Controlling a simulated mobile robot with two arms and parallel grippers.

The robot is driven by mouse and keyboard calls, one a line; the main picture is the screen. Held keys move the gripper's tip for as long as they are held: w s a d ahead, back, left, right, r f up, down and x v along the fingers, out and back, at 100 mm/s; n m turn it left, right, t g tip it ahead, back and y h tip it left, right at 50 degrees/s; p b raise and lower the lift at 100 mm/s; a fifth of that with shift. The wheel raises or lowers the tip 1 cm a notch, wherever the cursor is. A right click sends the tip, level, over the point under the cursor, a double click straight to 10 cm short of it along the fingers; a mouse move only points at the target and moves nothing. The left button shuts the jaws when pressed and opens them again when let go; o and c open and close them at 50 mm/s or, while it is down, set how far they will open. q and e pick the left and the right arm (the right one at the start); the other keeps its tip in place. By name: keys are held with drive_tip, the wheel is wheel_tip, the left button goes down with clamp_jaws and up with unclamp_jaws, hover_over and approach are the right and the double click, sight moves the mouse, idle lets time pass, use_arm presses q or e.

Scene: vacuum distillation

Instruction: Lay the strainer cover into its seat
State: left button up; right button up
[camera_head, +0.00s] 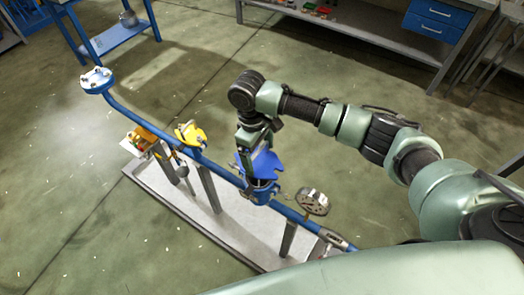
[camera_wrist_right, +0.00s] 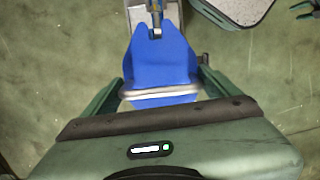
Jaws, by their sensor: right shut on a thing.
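The strainer cover (camera_head: 268,166) is a blue lobed plate with a grey bar handle across it. My right gripper (camera_head: 258,150) is shut on it and holds it just above the blue strainer body (camera_head: 262,192) on the pipe. In the right wrist view the cover (camera_wrist_right: 160,55) lies between the fingers of my right gripper (camera_wrist_right: 162,90), with the bar spanning between them. The cover hides most of the seat, so I cannot tell whether they touch. My left gripper is not in view.
The blue pipe (camera_head: 225,173) runs over a pale skid tray (camera_head: 237,240) on grey posts. A yellow-topped fitting (camera_head: 190,134) and an orange unit (camera_head: 145,137) stand left of the strainer, a round metal disc (camera_head: 313,202) right. A workbench (camera_head: 370,25) stands behind, with open floor between.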

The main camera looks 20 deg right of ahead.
sight(259, 161)
drive_tip(key=shift+r, duration=0.15)
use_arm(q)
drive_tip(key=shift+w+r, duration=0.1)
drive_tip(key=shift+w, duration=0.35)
